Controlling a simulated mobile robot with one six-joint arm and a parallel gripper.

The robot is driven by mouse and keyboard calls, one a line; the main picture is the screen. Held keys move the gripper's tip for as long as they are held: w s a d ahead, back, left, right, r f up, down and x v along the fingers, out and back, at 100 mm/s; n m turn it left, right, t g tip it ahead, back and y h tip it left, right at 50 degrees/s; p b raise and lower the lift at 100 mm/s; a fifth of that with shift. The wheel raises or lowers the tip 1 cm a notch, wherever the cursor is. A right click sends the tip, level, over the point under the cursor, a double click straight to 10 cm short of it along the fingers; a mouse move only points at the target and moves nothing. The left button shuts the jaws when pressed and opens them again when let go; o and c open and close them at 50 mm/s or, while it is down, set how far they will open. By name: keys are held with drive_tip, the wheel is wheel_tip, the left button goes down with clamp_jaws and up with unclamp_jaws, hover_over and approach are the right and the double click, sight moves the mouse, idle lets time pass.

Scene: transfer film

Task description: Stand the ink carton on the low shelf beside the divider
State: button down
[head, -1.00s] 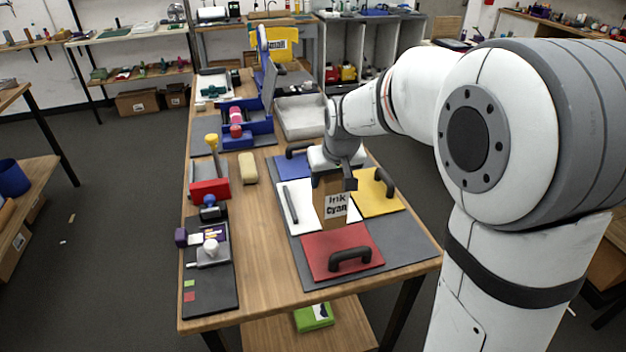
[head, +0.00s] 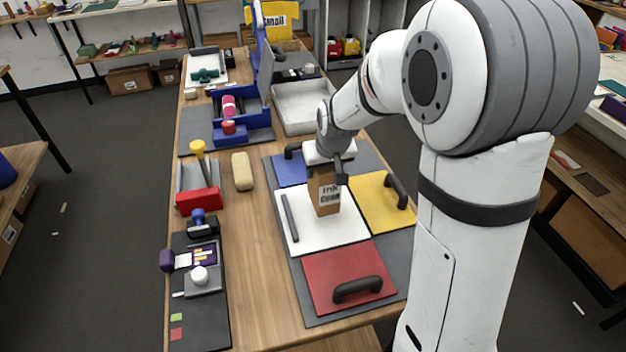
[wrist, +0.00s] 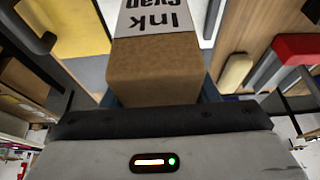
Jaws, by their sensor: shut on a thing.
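The ink carton (head: 328,197) is a brown box with a white label reading "Ink Cyan". My gripper (head: 330,168) is shut on its upper part from above, over the white panel on the table. The carton looks upright; I cannot tell whether its base touches the panel. In the wrist view the carton (wrist: 155,70) fills the middle, directly in front of my gripper (wrist: 160,110). I cannot make out the low shelf or the divider in the views now.
A red panel (head: 325,275), a yellow panel (head: 375,215) and a blue panel (head: 289,172), with dark handles, surround the white panel (head: 340,232). A tan block (head: 242,172) and a red-fronted holder (head: 198,201) stand left. Bare wood (head: 255,250) runs between. Dark floor (head: 90,240) is open at left.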

wheel_tip(320, 180, down, 4)
drive_tip(key=shift+w+d+f+p, duration=0.1)
drive_tip(key=shift+d+p, duration=0.05)
drive_tip(key=shift+p, duration=0.2)
drive_tip(key=c, duration=1)
unclamp_jaws()
drive_tip(key=o, duration=0.5)
